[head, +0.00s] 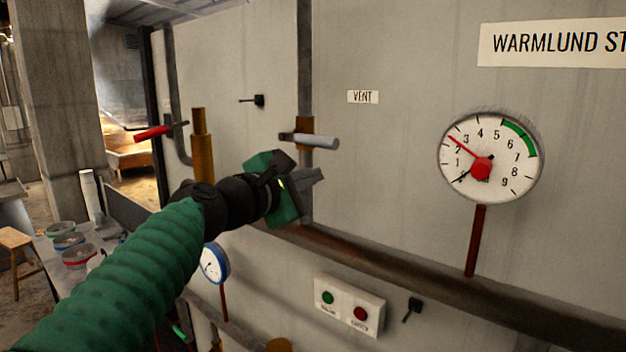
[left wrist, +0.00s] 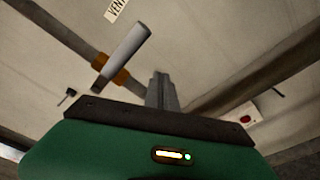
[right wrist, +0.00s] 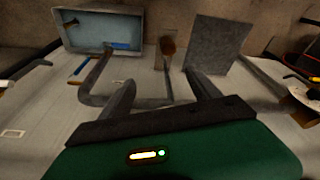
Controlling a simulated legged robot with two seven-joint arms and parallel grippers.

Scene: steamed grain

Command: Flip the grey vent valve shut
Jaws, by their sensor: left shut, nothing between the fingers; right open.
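The grey vent valve's handle (head: 316,140) lies roughly level across a vertical pipe with a brass-coloured body (head: 303,127), below and left of the VENT label (head: 363,97). My left gripper (head: 318,176) is shut and empty, just below the handle and apart from it in the picture. The left wrist view shows the handle (left wrist: 126,50) up and left of the closed fingers (left wrist: 163,88); whether they touch the pipe or wall cannot be told. My right gripper (right wrist: 160,85) is open with nothing between its fingers, and is out of the head view.
A red-handled valve (head: 152,133) is left of the vent valve. A brown pipe (head: 400,270) runs below. A dial gauge (head: 510,170) is at right, a button box (head: 348,304) low. The right wrist view shows an open metal box (right wrist: 70,40) and grey panel (right wrist: 217,45).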

